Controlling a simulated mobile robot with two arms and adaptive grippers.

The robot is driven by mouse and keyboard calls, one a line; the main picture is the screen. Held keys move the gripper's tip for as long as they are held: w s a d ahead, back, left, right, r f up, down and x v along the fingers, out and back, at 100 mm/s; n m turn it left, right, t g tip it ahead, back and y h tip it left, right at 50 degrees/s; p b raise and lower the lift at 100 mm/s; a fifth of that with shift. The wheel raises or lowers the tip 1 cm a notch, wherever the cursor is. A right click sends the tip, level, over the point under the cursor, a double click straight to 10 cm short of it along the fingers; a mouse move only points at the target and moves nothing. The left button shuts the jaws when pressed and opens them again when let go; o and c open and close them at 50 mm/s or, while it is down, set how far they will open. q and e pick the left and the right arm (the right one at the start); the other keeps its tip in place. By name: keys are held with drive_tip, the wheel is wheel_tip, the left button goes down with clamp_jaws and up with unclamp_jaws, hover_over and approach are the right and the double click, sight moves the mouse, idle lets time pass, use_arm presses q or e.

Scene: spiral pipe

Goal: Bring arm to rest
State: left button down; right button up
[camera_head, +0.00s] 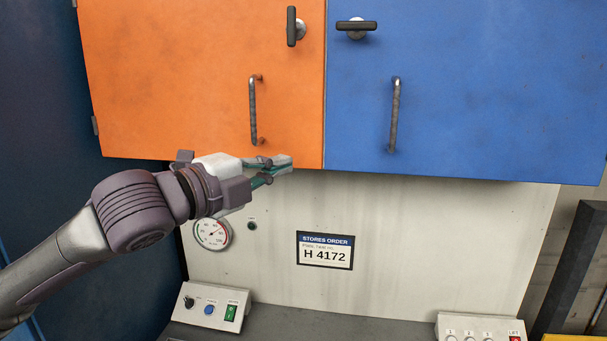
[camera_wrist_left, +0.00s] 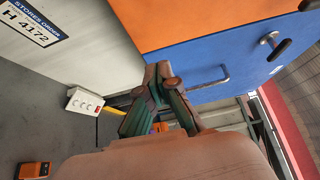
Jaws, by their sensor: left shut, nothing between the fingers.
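My left arm comes in from the left in the head view. Its gripper (camera_head: 280,169) is just below the bottom edge of the orange door (camera_head: 190,80), in front of the pale wall panel. The fingers are shut and hold nothing. The left wrist view also shows the gripper (camera_wrist_left: 160,75), with the blue door (camera_wrist_left: 225,68) beyond it. My right gripper is not in view.
The blue door (camera_head: 470,90) is beside the orange one; both have bar handles and dark latches. Below are a gauge (camera_head: 211,234), a stores order sign (camera_head: 325,250), a left switch box (camera_head: 212,306) and a right switch box (camera_head: 480,328). A dark post (camera_head: 575,265) stands at the right.

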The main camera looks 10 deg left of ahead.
use_arm(q)
drive_tip(key=s+d+f+n+g+y, duration=0.1)
drive_tip(key=s+f+n+g+y, duration=0.35)
drive_tip(key=f, duration=1.05)
drive_tip(key=s+f+n+t, duration=0.1)
drive_tip(key=f+n, duration=0.6)
drive_tip(key=f, duration=0.7)
drive_tip(key=s+a+f+n+g+y, duration=0.35)
drive_tip(key=s+a+f+n, duration=0.25)
drive_tip(key=s+f, duration=0.6)
drive_tip(key=s+a+f+n+g+y, duration=0.35)
drive_tip(key=s+a+f+n, duration=0.2)
drive_tip(key=s+f, duration=0.7)
wheel_tip(320, 180, down, 28)
drive_tip(key=s+g+b, duration=0.1)
drive_tip(key=g+b, duration=0.1)
drive_tip(key=b, duration=0.1)
drive_tip(key=s+a+f+g+b, duration=0.1)
drive_tip(key=s+a+f+b, duration=0.1)
drive_tip(key=s+f, duration=1.4)
wheel_tip(320, 180, down, 2)
drive_tip(key=shift+s+a, duration=0.35)
drive_tip(key=shift+s, duration=0.05)
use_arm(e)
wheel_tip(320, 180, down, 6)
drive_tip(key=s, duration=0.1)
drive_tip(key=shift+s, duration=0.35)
